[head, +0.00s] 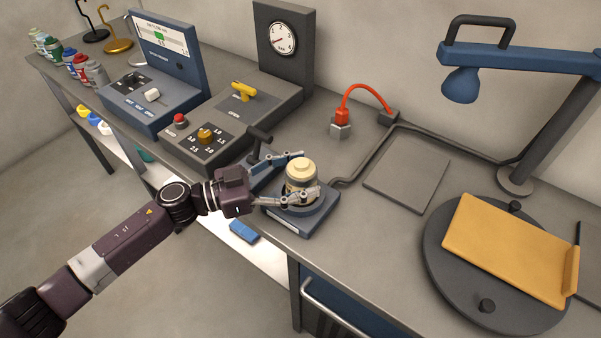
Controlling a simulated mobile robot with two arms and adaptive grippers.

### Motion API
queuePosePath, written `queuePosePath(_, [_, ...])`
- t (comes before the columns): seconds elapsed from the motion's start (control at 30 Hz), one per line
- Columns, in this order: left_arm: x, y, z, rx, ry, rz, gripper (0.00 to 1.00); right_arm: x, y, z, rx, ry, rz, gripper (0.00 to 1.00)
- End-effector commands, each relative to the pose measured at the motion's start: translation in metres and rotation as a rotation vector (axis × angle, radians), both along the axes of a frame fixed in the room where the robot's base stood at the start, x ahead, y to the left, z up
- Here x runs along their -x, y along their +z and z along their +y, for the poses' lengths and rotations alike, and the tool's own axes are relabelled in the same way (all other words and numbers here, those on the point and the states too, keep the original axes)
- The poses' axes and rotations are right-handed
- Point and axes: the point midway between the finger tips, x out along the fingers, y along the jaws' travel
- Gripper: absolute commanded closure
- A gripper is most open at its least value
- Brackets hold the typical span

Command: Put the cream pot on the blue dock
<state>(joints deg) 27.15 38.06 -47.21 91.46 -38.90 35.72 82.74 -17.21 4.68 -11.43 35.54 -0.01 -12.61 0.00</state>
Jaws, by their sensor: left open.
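The cream pot (302,172) is a small round pot with a stepped lid and a darker lower part. It stands upright on the blue dock (318,220), a low square block near the bench's front edge. My left gripper (309,174) reaches in from the left and is open, one finger behind the pot and one in front. I cannot tell whether the fingers touch it. The front finger hides part of the pot's lower side and of the dock. My right gripper is not in view.
A dark lever (259,136) stands close behind the gripper. A grey control box (225,120) is to the left, and a red plug (342,117) with a cable behind. A turntable (450,290) with a yellow tray (515,250) is at right. A flat grey plate (407,172) lies between.

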Motion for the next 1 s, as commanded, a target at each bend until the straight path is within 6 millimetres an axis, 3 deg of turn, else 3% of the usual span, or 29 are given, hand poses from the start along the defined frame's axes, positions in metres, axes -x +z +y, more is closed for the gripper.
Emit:
queuePosePath(0.27, [0.002,0.0,0.009,-0.002,0.002,0.002,0.34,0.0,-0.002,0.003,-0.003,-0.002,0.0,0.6])
queuePosePath(0.7, [0.029,-0.001,0.089,-0.003,0.001,0.002,0.34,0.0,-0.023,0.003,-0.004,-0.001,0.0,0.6])
queuePosePath(1.0, [0.037,0.003,0.114,0.0,-0.001,0.0,0.34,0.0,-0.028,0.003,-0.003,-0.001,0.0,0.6])
